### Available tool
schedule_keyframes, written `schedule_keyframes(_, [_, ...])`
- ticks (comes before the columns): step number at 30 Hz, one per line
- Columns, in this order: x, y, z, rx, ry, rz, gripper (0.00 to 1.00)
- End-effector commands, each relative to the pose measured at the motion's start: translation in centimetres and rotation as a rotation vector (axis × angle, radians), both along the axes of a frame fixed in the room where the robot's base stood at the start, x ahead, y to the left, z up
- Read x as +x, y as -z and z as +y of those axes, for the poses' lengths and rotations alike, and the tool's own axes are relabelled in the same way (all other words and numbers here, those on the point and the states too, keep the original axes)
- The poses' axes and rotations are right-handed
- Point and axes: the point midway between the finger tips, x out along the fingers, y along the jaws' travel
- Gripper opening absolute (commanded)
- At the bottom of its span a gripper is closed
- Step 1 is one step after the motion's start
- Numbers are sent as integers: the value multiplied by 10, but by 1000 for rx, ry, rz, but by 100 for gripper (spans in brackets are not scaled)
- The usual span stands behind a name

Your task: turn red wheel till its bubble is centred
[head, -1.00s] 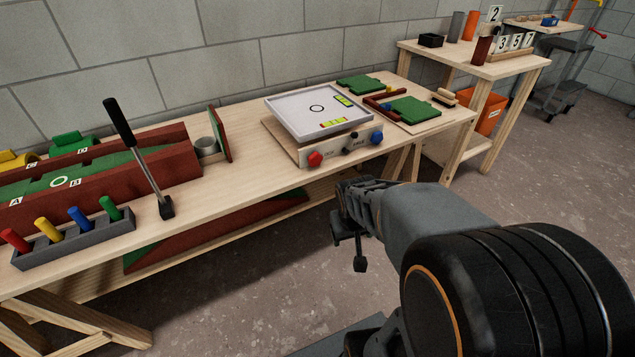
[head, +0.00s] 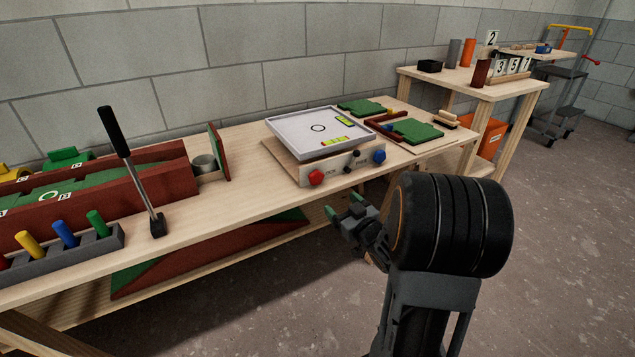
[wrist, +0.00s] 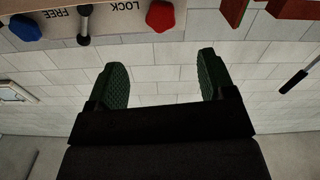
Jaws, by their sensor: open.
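The red wheel (head: 316,177) is on the front left of the tilting-tray box (head: 341,167) on the bench. It also shows at the top of the wrist view (wrist: 161,15). A yellow-green bubble vial (head: 333,141) lies along the tray's front edge, and another (head: 341,121) is near its right side. The bubbles are too small to place exactly. The blue wheel (head: 379,156) is at the box's right, with a small lever (head: 357,154) between the wheels. My gripper (head: 344,204) is open and empty, with green fingertips, in front of and below the box, apart from the red wheel.
A black-handled lever (head: 131,165) and a rack of coloured pegs (head: 68,250) stand on the bench to the left. Green boards (head: 413,131) lie right of the box. The floor before the bench is clear.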

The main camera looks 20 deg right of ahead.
Motion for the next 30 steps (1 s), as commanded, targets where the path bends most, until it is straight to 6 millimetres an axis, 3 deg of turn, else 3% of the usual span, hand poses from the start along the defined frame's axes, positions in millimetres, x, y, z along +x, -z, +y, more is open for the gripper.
schedule_keyframes(18, [104, 2, 13, 5, -2, -4, 76])
schedule_keyframes(24, [124, 0, 15, 6, -1, -4, 76])
schedule_keyframes(30, [133, -1, 16, 6, 0, -4, 76])
